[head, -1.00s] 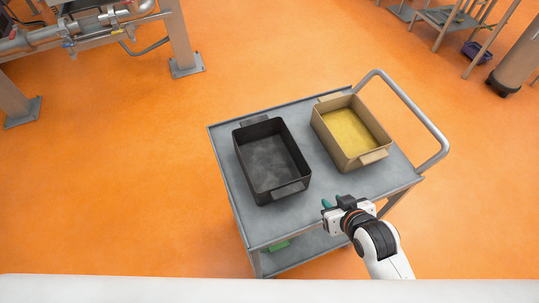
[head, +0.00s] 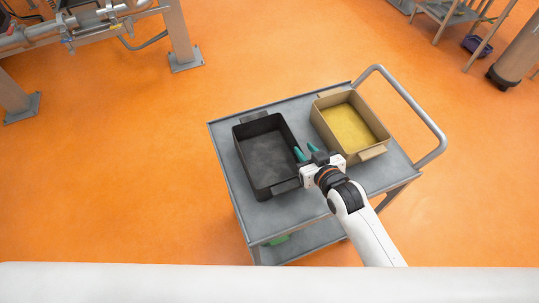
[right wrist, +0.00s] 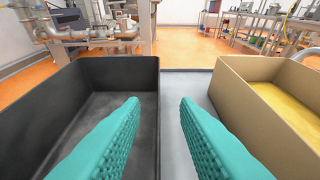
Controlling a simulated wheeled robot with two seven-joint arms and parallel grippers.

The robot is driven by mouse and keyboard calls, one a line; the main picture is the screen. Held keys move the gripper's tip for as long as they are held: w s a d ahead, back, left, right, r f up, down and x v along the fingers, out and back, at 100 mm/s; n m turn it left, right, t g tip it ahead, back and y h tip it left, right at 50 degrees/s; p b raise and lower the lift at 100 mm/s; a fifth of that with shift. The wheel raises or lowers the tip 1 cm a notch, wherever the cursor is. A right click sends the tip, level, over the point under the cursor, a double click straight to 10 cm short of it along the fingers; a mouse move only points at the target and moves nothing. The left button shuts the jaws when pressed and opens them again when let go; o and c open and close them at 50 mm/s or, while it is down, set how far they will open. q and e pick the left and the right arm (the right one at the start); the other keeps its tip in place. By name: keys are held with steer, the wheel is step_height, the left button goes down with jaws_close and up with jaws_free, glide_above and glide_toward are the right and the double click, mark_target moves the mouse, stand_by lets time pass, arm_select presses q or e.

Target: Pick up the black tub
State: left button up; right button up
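The black tub (head: 266,158) is an open, empty-looking rectangular box standing upright on the left of the cart top. It also shows at the left of the right wrist view (right wrist: 112,70). My right gripper (head: 306,152) has green fingers spread apart with nothing between them. It is at the tub's right side, near the front right corner. In the right wrist view the left finger overlaps the tub in the picture and the right finger is over the gap beside it. I cannot tell whether either touches the wall. My left gripper is in no view.
A tan tub (head: 349,128) with yellow contents stands right of the black tub, across a narrow strip of the grey cart top (head: 238,190). The cart has a curved handle (head: 412,107) on the right. Orange floor surrounds it. Pipework (head: 100,22) stands at the back left.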

mark_target(298, 145)
steer(key=p+x, duration=0.1)
steer(key=x, duration=0.3)
steer(key=shift+w+a, duration=0.2)
steer(key=shift+w, duration=0.15)
steer(key=shift+s, duration=0.1)
jaws_close()
stand_by(1.0)
